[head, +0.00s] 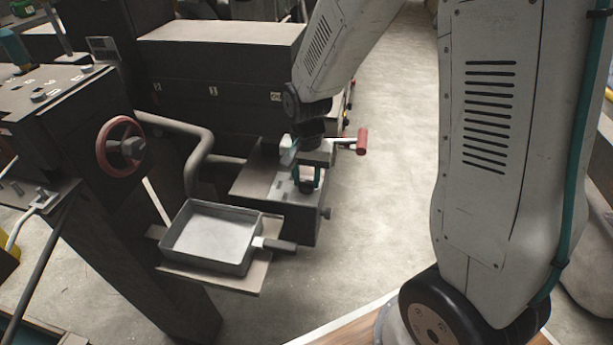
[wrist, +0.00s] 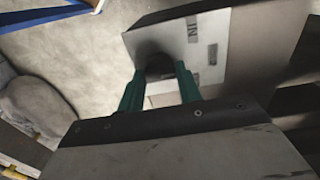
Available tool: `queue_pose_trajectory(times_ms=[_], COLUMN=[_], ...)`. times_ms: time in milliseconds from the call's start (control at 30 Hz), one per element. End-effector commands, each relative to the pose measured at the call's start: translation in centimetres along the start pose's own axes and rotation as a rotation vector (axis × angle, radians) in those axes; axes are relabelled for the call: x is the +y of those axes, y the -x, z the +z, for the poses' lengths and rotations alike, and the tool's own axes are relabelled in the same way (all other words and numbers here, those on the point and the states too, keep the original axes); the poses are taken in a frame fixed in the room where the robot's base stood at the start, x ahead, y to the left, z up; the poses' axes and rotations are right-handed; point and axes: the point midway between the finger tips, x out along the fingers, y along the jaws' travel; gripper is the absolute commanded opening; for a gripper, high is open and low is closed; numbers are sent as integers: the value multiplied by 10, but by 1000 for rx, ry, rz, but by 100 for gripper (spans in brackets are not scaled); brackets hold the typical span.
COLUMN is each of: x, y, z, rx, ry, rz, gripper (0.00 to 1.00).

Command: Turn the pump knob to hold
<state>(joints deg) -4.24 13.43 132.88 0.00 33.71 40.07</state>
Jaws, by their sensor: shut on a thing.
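The pump box (head: 262,185) stands low in the middle of the head view, with a pale plate on its top. My gripper (head: 307,180) points down over that plate. In the wrist view, my gripper (wrist: 160,74) has its two green fingers on either side of a dark round knob (wrist: 160,64) and is shut on it. The pale plate (wrist: 207,52) around the knob carries small labels, one with short lettering. The fingers hide part of the knob, and I cannot tell which mark it points to.
A red-ended handle (head: 361,141) sticks out just right of my gripper. A grey tray (head: 210,238) stands in front of the box, to the left. A red handwheel (head: 121,146) is on the left machine. Open floor (head: 385,110) lies to the right.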

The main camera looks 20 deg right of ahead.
Motion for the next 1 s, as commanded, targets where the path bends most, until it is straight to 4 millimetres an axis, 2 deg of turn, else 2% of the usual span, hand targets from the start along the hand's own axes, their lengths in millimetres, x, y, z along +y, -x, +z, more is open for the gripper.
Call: queue_pose_trajectory(times_ms=[367,400,467,767,867,1000], x=[0,0,0,0,0,-1], y=[0,0,0,2,10,34], z=[0,0,0,0,0,-1], rx=[1,1,1,1,2,5], ry=[-4,-4,-3,-3,-3,-3], rz=[-1,-1,-1,-1,-2,-4], gripper=[12,40,56,56,56,56])
